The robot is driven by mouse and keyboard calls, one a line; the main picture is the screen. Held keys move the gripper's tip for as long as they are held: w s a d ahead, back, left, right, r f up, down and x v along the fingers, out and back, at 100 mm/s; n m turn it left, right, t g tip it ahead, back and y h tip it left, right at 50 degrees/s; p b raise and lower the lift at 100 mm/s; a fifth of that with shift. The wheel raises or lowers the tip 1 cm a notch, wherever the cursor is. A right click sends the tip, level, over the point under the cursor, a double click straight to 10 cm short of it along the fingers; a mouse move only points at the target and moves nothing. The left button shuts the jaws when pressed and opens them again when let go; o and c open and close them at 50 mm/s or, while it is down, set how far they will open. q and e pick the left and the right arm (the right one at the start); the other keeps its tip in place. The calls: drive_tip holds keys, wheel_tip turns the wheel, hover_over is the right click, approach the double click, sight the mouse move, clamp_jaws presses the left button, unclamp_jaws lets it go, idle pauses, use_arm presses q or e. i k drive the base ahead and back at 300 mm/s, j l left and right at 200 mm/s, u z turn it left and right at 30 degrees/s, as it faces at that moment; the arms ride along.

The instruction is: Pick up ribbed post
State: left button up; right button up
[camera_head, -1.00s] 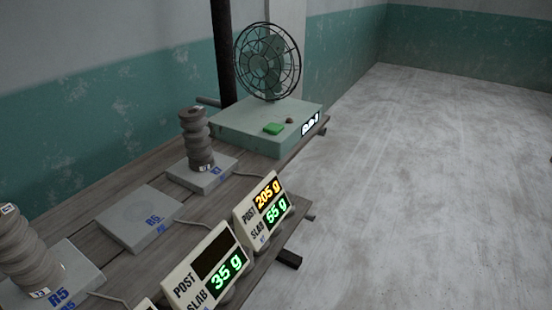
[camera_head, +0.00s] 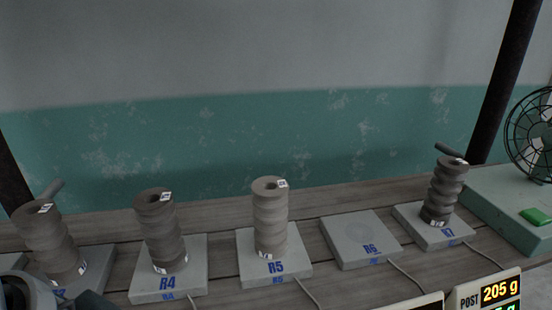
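Several grey-brown ribbed posts stand upright on square grey slabs along a wooden bench. One post (camera_head: 270,217) stands on the slab marked R5 (camera_head: 300,268), and another post (camera_head: 160,231) on the slab marked R4 (camera_head: 152,287). A darker post (camera_head: 446,190) stands on the slab marked R7 (camera_head: 412,218). A further post (camera_head: 48,240) stands at the far left, its slab label partly hidden. The slab marked R6 (camera_head: 358,232) is bare. Part of my arm shows at the bottom left corner. Neither gripper's fingertips can be made out.
A pale green box (camera_head: 497,203) with a green button and a wire fan (camera_head: 530,135) stands at the right. Dark upright poles rise at both sides. Cables run from the slabs.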

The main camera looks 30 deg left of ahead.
sight(37, 222)
drive_tip(key=u, duration=2.2)
drive_tip(key=i+u, duration=0.25)
drive_tip(key=u, duration=0.2)
drive_tip(key=i+u, duration=0.25)
drive_tip(key=u, duration=0.2)
